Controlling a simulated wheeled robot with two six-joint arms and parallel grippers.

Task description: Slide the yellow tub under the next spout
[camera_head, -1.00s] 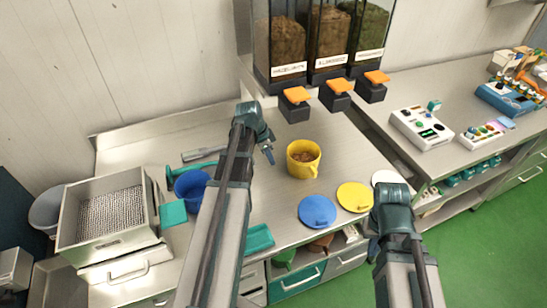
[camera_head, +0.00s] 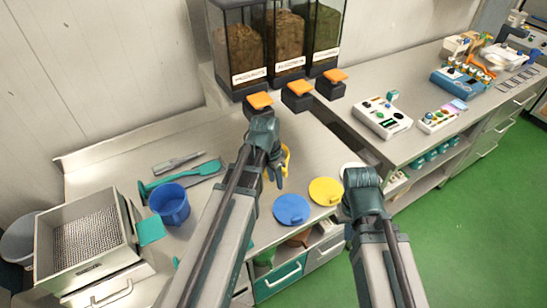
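The yellow tub (camera_head: 286,156) stands on the steel counter below the dispensers, mostly hidden behind my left gripper. My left gripper (camera_head: 279,180) is right in front of it; whether it touches the tub or is open I cannot tell. Three dispenser spouts with orange levers overhang the counter: the left (camera_head: 259,101), middle (camera_head: 297,90) and right one (camera_head: 334,78). The tub is nearer the viewer than the left and middle spouts. My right gripper (camera_head: 350,238) is at the counter's front edge, right of the yellow lid, its fingers barely visible.
A blue lid (camera_head: 291,209) and a yellow lid (camera_head: 326,191) lie near the front edge; a white lid is partly hidden. A blue tub (camera_head: 169,203), teal scoop (camera_head: 187,175) and steel sieve box (camera_head: 90,240) are left. Control boxes (camera_head: 382,117) stand right.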

